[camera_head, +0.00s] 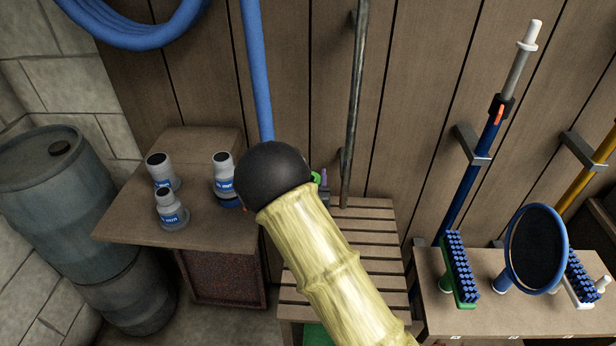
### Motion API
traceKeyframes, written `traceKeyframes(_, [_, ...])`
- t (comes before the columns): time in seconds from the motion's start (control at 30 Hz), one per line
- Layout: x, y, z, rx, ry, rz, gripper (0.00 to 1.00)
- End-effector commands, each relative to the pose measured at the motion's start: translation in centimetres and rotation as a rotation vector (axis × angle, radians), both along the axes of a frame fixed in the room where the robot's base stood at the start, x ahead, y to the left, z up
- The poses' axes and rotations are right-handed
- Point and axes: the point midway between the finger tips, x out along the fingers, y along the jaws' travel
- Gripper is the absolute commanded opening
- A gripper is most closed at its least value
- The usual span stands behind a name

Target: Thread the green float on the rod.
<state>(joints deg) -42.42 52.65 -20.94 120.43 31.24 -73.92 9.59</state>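My arm, with a black ball-shaped joint, covers the middle of the view and hides most of my gripper. Only a small dark part of what looks like my gripper (324,195) shows just right of the ball. A small bit of green (316,178) shows there too, with a purple bit beside it. I cannot tell whether the green is the float or whether it is held. A grey metal rod (355,95) stands upright against the plank wall, right of the ball. Its lower end is by the slatted bench. No float can be made out on its visible length.
A slatted wooden bench (362,228) stands below the rod. At left, several white bottles (172,211) stand on a brown table (130,222) beside blue barrels (62,200). At right, brushes (462,270) and a round blue-rimmed mirror-like disc (536,250) stand on a shelf.

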Motion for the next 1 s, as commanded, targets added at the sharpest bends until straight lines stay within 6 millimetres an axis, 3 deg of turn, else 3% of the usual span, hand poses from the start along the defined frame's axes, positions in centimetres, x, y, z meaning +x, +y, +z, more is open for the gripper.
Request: traceKeyframes(1.0, [0.0, 0.0, -1.5, 0.0, 0.0, 0.0, 0.34])
